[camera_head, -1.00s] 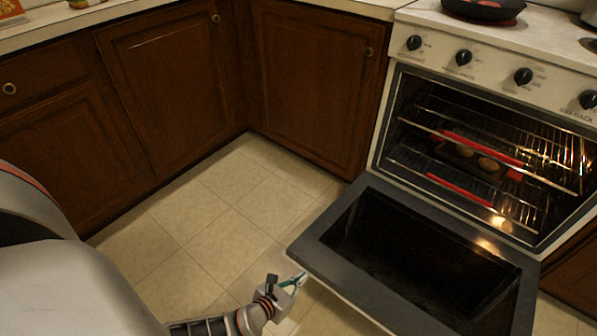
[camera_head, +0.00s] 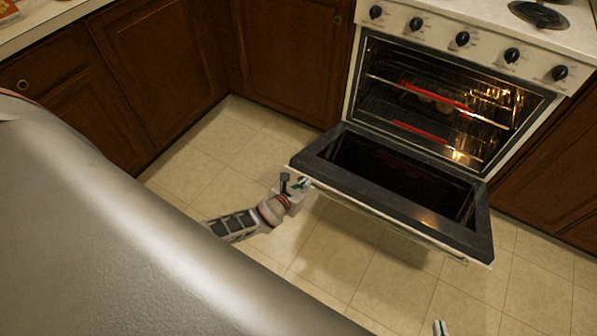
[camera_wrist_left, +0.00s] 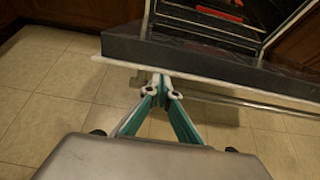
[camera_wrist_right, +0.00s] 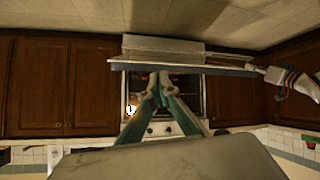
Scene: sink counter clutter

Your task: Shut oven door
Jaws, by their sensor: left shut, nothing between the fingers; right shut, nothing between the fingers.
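The oven door (camera_head: 313,170) hangs open in front of the lit oven (camera_head: 440,90), its inner side facing up. Its front handle bar (camera_head: 400,226) shows below the outer edge. My left gripper (camera_head: 303,184) is shut and empty at the door's outer left corner. In the left wrist view its fingertips (camera_wrist_left: 160,84) are right at the pale door edge; contact is unclear. My right gripper (camera_head: 440,327) barely shows at the bottom of the head view. In the upside-down right wrist view its fingers (camera_wrist_right: 157,92) are shut and empty, apart from the door (camera_wrist_right: 185,68).
Oven racks hold a tray with red grips (camera_head: 430,95) and food. Knobs (camera_head: 463,39) line the stove front, with a burner (camera_head: 538,14) on top. Dark cabinets (camera_head: 150,80) flank the oven. The tiled floor (camera_head: 340,255) before the door is clear.

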